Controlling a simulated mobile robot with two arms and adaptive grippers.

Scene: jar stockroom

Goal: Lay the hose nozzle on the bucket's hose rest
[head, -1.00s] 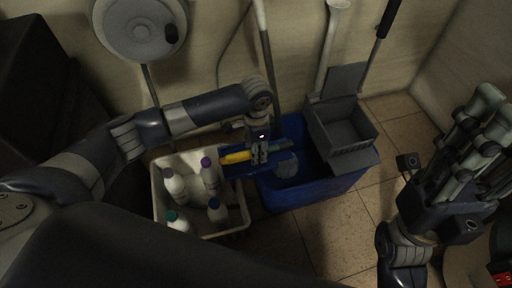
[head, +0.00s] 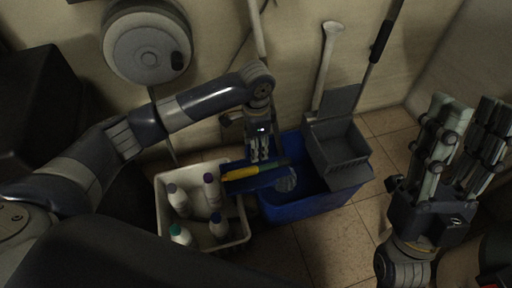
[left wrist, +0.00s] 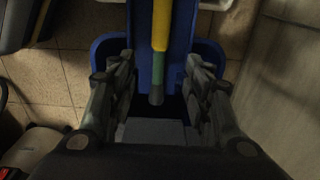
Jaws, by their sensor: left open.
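The hose nozzle (head: 240,173), yellow with a green section, lies along the blue hose rest (head: 232,187) at the left side of the blue bucket (head: 311,207). In the left wrist view the nozzle (left wrist: 161,28) runs lengthwise along the blue rest, its dark grey end pointing between my fingers. My left gripper (head: 260,156) is open just above the nozzle's green end, with its fingers apart on either side and not visibly gripping it. My right gripper (head: 462,112) is raised at the right, open and empty, away from the bucket.
A white crate (head: 238,240) with several capped bottles stands left of the bucket. A grey wringer (head: 335,150) sits on the bucket's right side. Tiled floor is clear in front.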

